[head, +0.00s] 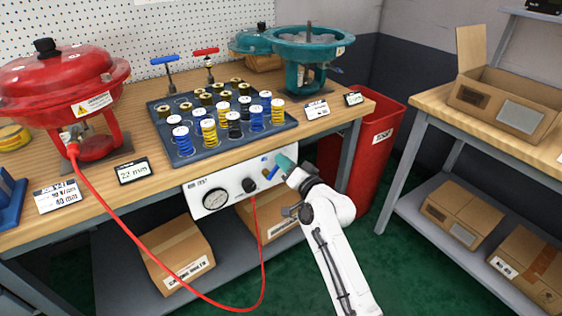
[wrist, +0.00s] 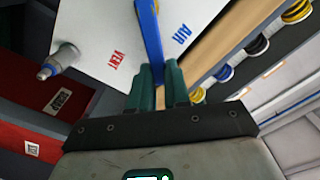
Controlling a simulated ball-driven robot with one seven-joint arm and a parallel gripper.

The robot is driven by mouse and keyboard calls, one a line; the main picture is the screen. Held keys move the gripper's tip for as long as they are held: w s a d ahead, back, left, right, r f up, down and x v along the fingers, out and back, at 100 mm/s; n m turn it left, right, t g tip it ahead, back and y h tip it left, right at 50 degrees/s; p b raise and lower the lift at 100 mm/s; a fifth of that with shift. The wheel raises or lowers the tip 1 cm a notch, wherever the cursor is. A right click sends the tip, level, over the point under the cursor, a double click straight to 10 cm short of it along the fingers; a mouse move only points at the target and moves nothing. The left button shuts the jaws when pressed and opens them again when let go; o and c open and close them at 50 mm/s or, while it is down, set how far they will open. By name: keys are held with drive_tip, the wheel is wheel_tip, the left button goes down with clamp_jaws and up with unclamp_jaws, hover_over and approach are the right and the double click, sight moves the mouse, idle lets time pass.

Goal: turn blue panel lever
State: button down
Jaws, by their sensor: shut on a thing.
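The white test panel (head: 217,183) hangs under the front edge of the workbench, with a round gauge (head: 213,199) at its lower left. The blue lever (head: 272,174) is at the panel's right end. In the wrist view the blue lever (wrist: 149,35) runs from the top edge down between my fingers, passing between the red VENT and blue AIR labels on the panel (wrist: 95,35). My gripper (head: 283,163) has teal fingers; in the wrist view my gripper (wrist: 158,72) is shut on the lever's end. The lever's pivot is out of the wrist view.
A metal fitting (wrist: 60,60) sticks out from the panel near VENT. A red hose (head: 264,240) loops from the panel to the red actuator (head: 62,85). A tray (head: 185,157) of springs stands above on the bench. A red bin (head: 375,150) is right of my gripper.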

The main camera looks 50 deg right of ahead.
drive_tip(key=shift+s+d+f+m, duration=0.1)
drive_tip(key=shift+d+f+m, duration=0.25)
drive_tip(key=shift+f+m, duration=0.85)
drive_tip(key=shift+s+d+f+m, duration=0.1)
drive_tip(key=shift+d+f+m, duration=0.25)
drive_tip(key=shift+m, duration=1.6)
drive_tip(key=shift+s+d+f+m, duration=0.1)
drive_tip(key=shift+d+f+m, duration=0.2)
drive_tip(key=shift+f+m, duration=0.9)
drive_tip(key=shift+r+m, duration=0.3)
drive_tip(key=shift+m, duration=0.15)
drive_tip(key=c, duration=1.1)
unclamp_jaws()
drive_tip(key=v, duration=1)
drive_tip(key=shift+s+a+r+p, duration=0.1)
drive_tip(key=shift+s+p, duration=0.25)
drive_tip(key=shift+s, duration=0.05)
